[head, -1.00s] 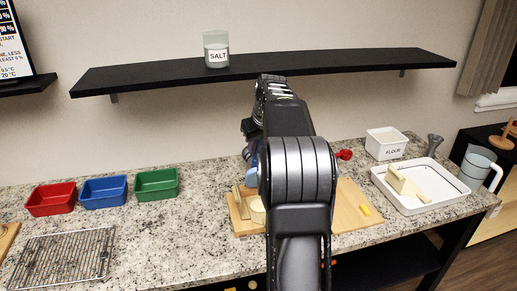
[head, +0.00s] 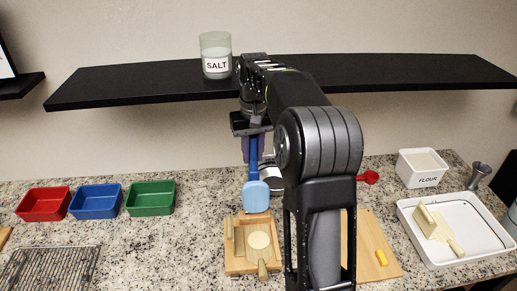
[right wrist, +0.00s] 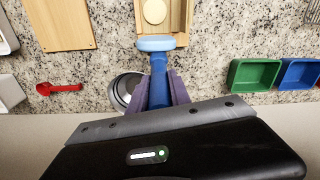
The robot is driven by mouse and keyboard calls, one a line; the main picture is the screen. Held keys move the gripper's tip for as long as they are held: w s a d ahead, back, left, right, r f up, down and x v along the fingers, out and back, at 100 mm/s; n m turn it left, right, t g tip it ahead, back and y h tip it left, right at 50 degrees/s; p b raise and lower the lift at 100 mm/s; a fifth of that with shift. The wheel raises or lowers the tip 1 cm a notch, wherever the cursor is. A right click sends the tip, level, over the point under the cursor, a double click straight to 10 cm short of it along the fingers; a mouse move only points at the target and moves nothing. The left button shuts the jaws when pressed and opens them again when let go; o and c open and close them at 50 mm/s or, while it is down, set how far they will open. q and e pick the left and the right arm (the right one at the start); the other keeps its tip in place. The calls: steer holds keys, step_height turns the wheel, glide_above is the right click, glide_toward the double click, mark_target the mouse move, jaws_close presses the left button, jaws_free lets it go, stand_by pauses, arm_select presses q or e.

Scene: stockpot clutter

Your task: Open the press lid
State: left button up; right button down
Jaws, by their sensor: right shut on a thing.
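The wooden press (head: 232,262) lies on the counter below my right gripper. It has a pale round disc (head: 259,240) and a short handle toward the front edge; I cannot tell how its lid stands. The press also shows at the top of the right wrist view (right wrist: 180,14). My right gripper (head: 253,132) is shut on the handle of a blue paddle-like tool (head: 256,196). The tool hangs head down, apart from the press as far as I can see. In the right wrist view the fingers (right wrist: 160,90) clasp the blue handle (right wrist: 158,82). My left gripper is not in view.
A shelf with a salt jar (head: 215,56) is behind my right arm. Red (head: 43,203), blue (head: 96,201) and green (head: 150,198) bins stand left. A cutting board (head: 372,262), white tray (head: 405,215) and flour box (head: 421,168) are right. A metal pot (right wrist: 124,92) is near the tool.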

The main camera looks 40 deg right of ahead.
steer(key=shift+s+a, duration=0.1)
steer(key=c, duration=1.2)
jaws_free()
